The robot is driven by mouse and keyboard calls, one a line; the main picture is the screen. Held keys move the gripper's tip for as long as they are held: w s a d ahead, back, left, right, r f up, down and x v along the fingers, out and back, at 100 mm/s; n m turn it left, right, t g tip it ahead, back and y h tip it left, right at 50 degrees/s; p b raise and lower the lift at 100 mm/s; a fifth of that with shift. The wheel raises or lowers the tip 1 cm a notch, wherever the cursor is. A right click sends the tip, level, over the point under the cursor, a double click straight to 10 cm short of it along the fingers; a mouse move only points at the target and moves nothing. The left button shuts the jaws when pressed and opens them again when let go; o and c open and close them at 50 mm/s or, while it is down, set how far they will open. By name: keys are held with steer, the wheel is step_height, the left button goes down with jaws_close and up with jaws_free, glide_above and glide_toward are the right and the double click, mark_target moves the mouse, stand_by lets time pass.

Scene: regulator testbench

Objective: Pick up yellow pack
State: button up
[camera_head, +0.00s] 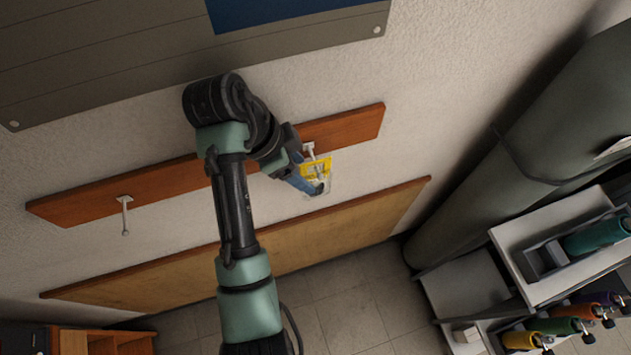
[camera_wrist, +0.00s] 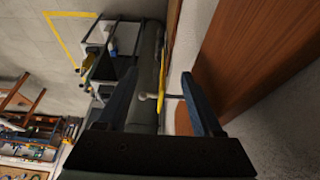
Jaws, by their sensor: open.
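The yellow pack (camera_head: 318,165) hangs from a peg on the wooden rail on the wall, partly hidden by my gripper. In the wrist view the yellow pack (camera_wrist: 163,82) shows edge-on as a thin strip between my fingers. My gripper (camera_head: 316,187) is at the pack, with its blue fingers overlapping it in the head view. In the wrist view my gripper (camera_wrist: 160,74) is open, one finger on each side of the pack, with gaps visible. The metal peg (camera_wrist: 160,96) with its round end also lies between the fingers. I cannot tell whether a finger touches the pack.
The wooden rail (camera_head: 355,126) runs along the wall close to my gripper. An empty peg (camera_head: 124,212) sticks out at its left. A lower brown board (camera_head: 200,270) leans along the wall. A shelf unit with coloured cylinders (camera_head: 565,325) stands at right, before a large grey cylinder (camera_head: 540,135).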

mark_target(308, 173)
steer(key=shift+d+f, duration=0.15)
steer(key=shift+f, duration=0.15)
steer(key=shift+d+f+p, duration=0.25)
steer(key=shift+d+p, duration=0.05)
steer(key=shift+p, duration=0.4)
steer(key=x, duration=0.1)
steer(key=p+x, duration=0.1)
steer(key=x, duration=0.1)
steer(key=p+x, duration=0.1)
steer(key=shift+w+f, duration=0.2)
steer(key=shift+w, duration=0.1)
jaws_close()
